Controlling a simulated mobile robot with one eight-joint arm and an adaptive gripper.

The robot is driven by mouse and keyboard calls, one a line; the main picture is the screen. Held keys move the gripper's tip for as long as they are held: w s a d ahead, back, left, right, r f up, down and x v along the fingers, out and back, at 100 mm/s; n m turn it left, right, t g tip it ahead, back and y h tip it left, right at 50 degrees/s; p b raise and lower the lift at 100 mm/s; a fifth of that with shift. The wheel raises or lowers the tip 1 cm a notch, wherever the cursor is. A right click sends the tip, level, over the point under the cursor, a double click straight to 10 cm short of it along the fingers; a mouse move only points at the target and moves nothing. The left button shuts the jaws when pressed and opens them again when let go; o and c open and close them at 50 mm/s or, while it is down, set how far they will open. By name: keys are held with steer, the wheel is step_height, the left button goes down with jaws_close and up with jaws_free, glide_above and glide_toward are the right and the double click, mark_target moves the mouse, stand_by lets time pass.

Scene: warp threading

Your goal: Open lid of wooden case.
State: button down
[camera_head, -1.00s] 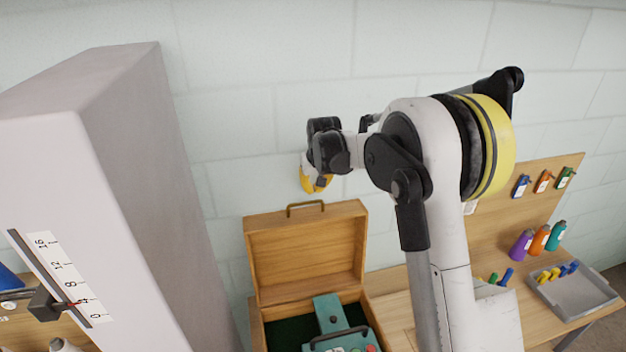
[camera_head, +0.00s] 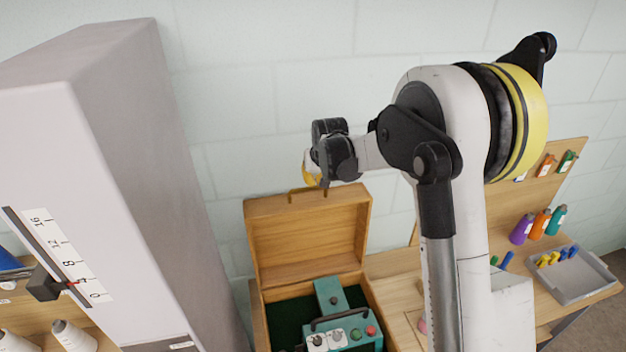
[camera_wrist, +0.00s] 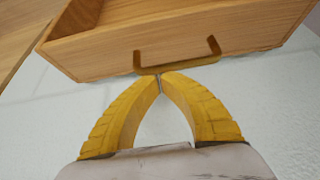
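The wooden case stands with its lid (camera_head: 308,240) raised upright at the back. Its open body (camera_head: 262,318) shows a dark green lining with a teal device (camera_head: 345,330) inside. A brass handle (camera_head: 307,192) sits on the lid's top edge, and shows in the wrist view (camera_wrist: 178,62). My gripper (camera_wrist: 158,75) has its yellow fingertips together right at the handle's bar; I cannot tell whether the bar is between them. In the head view my gripper (camera_head: 312,180) is above the lid's top edge, partly hidden by my wrist.
A tall grey cabinet with a scale (camera_head: 70,265) stands at the left. On the right, a bench carries a grey tray (camera_head: 575,285) and several coloured bottles (camera_head: 540,224) before a wooden board. A pale block wall is close behind the lid.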

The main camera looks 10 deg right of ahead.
steer(key=s+t+b, duration=0.2)
steer(key=s, duration=0.6)
steer(key=shift+r, duration=0.35)
